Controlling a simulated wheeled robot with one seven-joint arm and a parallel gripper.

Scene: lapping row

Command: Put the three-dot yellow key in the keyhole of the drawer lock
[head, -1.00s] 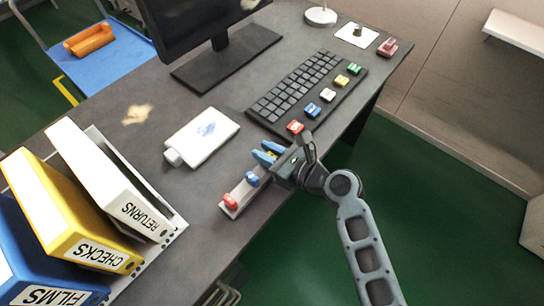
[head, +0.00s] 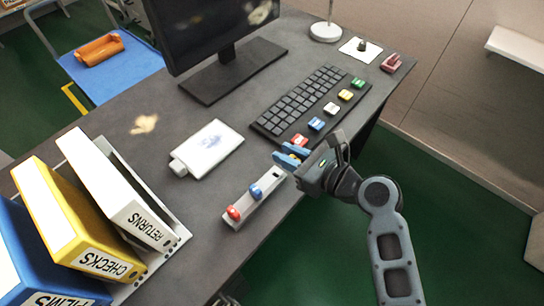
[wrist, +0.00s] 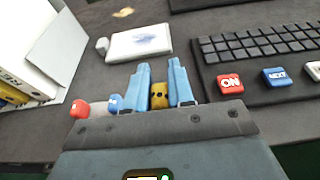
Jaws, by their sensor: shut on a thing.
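My gripper (head: 289,157) has blue fingers and is above the desk near its front edge, past the right end of the key rack. In the wrist view, my gripper (wrist: 160,82) is shut on the yellow key (wrist: 160,95), whose head shows dark dots between the fingers. In the head view the key is hidden by the fingers. The white rack (head: 245,203) holds a red key (head: 233,212) and a blue key (head: 256,191); its right end looks empty. I cannot make out the drawer lock or its keyhole in either view.
A black keyboard (head: 297,100) with coloured keycaps lies just beyond my gripper. Binders (head: 75,220) stand at the left, a monitor (head: 215,35) at the back.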

